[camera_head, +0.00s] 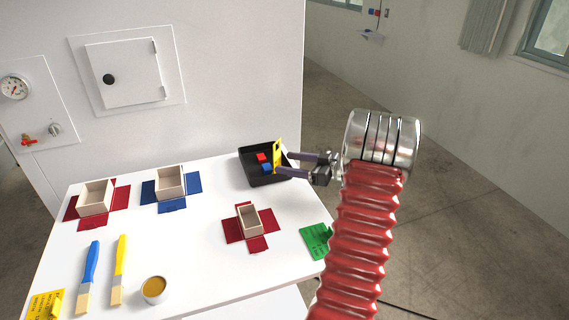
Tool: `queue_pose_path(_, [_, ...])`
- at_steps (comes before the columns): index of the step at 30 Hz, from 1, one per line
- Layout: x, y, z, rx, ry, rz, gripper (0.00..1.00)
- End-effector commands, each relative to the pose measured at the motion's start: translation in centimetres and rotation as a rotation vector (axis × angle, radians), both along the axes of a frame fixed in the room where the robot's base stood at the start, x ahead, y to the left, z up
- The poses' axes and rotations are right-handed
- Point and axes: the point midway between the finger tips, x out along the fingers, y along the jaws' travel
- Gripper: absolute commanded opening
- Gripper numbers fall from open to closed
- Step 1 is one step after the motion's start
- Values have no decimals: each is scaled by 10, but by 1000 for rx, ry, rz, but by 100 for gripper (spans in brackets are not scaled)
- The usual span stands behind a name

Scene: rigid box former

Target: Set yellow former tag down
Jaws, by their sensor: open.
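The yellow former tag (278,153) stands upright, or nearly so, at the black tray (254,177) near the table's back right. My gripper (277,163) is open, with its two dark fingers reaching left over the tray's right side. The tag is at the fingertips, between or just beyond them; I cannot tell whether it touches a finger. Its lower part is hidden by the near finger. A red block (262,157) and a blue block (267,168) lie in the tray beside the tag.
Small boxes on red (68,213), blue (151,190) and red (233,229) cross-shaped sheets stand on the white table. A green card (315,241) lies at the right edge. Two brushes (91,270), a glue pot (154,289) and a yellow label (45,304) are at front left. The table's middle is clear.

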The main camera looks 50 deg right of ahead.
Motion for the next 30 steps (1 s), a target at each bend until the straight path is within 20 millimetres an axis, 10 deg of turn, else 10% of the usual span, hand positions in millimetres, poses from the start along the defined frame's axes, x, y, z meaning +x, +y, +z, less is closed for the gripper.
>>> queue_pose_path(15, [-79,-23,12,1,0,-2,60])
queue_pose_path(30, [-87,-25,13,1,0,0,60])
